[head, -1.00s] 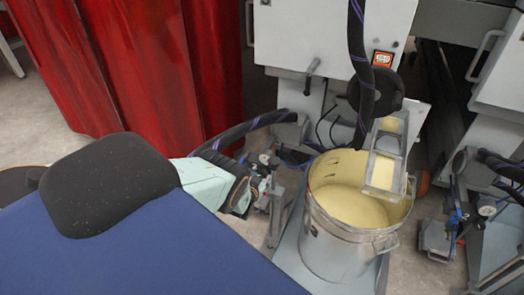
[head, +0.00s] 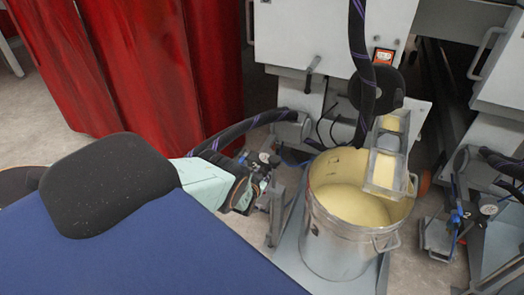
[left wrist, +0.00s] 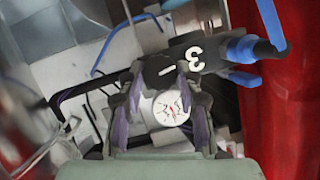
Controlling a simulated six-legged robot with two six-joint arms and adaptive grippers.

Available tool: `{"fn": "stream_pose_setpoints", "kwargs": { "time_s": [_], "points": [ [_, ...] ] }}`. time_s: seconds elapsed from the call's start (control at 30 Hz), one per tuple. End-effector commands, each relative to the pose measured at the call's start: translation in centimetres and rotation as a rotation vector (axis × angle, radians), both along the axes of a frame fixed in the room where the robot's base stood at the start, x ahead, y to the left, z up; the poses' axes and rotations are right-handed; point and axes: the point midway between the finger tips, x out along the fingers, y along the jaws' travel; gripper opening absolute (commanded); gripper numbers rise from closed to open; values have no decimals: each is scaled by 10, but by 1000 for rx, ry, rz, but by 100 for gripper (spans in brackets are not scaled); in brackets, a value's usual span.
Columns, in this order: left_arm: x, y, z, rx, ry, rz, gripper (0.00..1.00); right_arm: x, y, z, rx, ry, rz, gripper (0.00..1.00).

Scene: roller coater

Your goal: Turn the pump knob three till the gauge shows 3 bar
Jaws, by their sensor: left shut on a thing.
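My left gripper (head: 250,190) reaches in from the left at the small pump (head: 272,175) beside the drum. In the left wrist view its two fingers (left wrist: 168,88) are closed in at the pump, in front of a black block marked with a white 3 (left wrist: 182,62). The gripper is shut on the knob, which is mostly hidden by the fingers. A round white gauge (left wrist: 172,108) with a red needle shows between the fingers. It also shows small in the head view (head: 264,157). Its figures are too small to read. My right gripper is not in view.
A metal drum (head: 340,245) of cream-coloured liquid stands close right of the pump. Dark hoses (head: 245,126) run behind it to the grey machine (head: 320,40). Another pump with a gauge (head: 489,209) stands at the far right. A red curtain (head: 150,70) hangs at the left.

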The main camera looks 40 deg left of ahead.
Motion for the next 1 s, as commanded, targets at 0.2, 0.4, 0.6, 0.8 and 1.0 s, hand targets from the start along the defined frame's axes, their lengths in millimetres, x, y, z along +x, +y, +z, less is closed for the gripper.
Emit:
{"fn": "stream_pose_setpoints", "kwargs": {
  "time_s": [0.2, 0.4, 0.6, 0.8, 1.0],
  "points": [
    [0, 0, 0, 1, 0, 0, 3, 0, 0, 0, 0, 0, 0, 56],
    [1, -2, 0, 61, 18, -2, 3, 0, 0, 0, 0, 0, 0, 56],
    [1, -2, -1, 146, 46, -1, 3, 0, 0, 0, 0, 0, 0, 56],
    [1, -1, -1, 173, 54, -1, 3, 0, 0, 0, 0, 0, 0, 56],
    [1, -1, 0, 173, 54, 0, 3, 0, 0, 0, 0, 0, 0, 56]
  ]
}}
